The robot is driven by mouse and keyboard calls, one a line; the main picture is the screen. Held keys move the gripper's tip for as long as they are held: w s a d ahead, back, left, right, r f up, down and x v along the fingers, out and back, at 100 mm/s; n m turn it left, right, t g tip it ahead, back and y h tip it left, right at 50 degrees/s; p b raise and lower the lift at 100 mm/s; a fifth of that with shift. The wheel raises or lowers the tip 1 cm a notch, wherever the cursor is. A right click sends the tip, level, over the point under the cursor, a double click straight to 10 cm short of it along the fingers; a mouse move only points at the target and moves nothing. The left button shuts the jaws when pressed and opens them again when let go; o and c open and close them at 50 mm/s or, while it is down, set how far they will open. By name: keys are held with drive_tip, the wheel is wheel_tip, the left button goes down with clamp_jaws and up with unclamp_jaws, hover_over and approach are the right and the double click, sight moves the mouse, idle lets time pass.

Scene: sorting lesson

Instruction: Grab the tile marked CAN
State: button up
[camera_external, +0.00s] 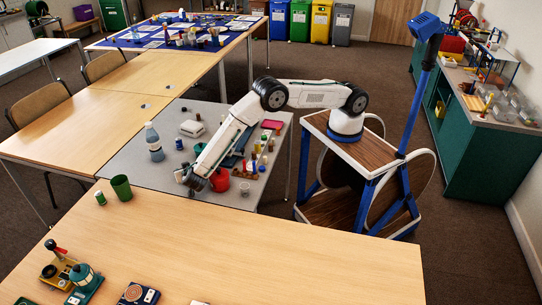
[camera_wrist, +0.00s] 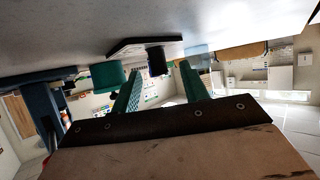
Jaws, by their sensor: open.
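My gripper (camera_external: 187,181) is low over the grey table (camera_external: 135,160), near its front edge. In the wrist view its two green fingers (camera_wrist: 160,82) are spread with nothing visible between them. I cannot make out a tile marked CAN in either view; no lettering is readable. The wrist view looks upside down, with the grey tabletop along the top. In it a flat dark piece (camera_wrist: 128,43), a short dark cylinder (camera_wrist: 155,58) and a green cylinder (camera_wrist: 107,76) lie beyond the fingers.
A red pot (camera_external: 219,180) stands close right of my gripper, with a clear cup (camera_external: 245,189) beside it. A green cup (camera_external: 121,187) is on the front wooden table (camera_external: 270,250), mostly bare.

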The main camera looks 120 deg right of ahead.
clamp_jaws()
drive_tip(key=shift+r, duration=0.15)
